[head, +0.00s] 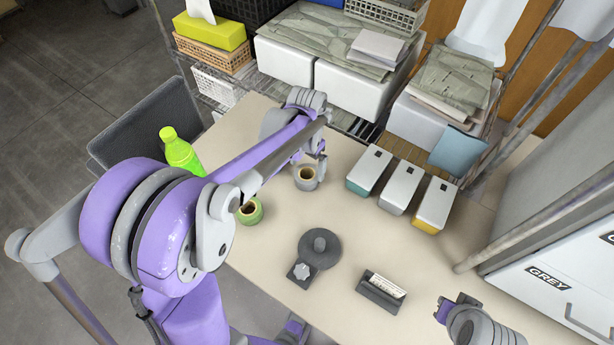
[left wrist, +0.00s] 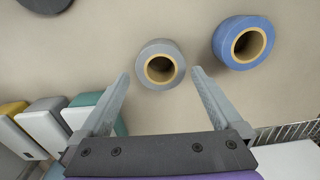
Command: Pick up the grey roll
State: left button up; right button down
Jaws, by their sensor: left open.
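The grey roll (head: 306,184) stands on the table with its hole facing up, and it also shows in the left wrist view (left wrist: 142,68). My left gripper (head: 319,166) is just above and beside it. In the left wrist view the left gripper (left wrist: 160,73) is open, its two fingers apart on either side of the roll's near part, with nothing between them that it grips. My right gripper (head: 447,308) is at the lower right of the head view, away from the roll; its jaw opening is not clear.
A blue roll (left wrist: 224,55) stands close to the grey one. A green roll (head: 250,213) is under my left arm, near a green bottle (head: 182,153). Boxes (head: 369,172) stand to the right. A tape dispenser (head: 320,248) and card holder (head: 381,293) lie nearer.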

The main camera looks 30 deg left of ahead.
aim_at(307, 174)
pick_arm(q)
notch_tip(307, 174, down, 5)
jog(key=shift+w+r+b, duration=0.1)
jog(key=shift+w+b, duration=0.05)
jog(key=shift+b, duration=0.15)
jog(key=c, duration=1.1)
